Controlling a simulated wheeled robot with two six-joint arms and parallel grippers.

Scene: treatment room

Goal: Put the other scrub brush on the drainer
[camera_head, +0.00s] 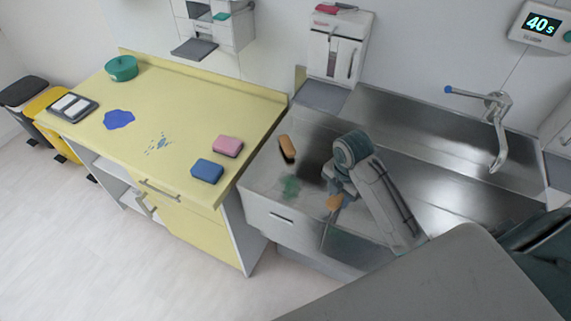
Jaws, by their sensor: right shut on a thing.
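One scrub brush (287,147), tan with a dark underside, lies on the steel drainer (262,180) at the left part of the sink unit. My right gripper (337,194) is over the steel surface to the right of and nearer than that brush. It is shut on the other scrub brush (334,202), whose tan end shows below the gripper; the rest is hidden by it. I cannot tell whether the held brush touches the steel. My left gripper is not in view.
A green smear (290,187) marks the steel. A tap (492,110) stands over the sink at right. The yellow counter (190,110) at left bears a pink sponge (228,146), a blue sponge (207,171), a green pot (121,68) and spills. A dispenser (338,45) hangs behind.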

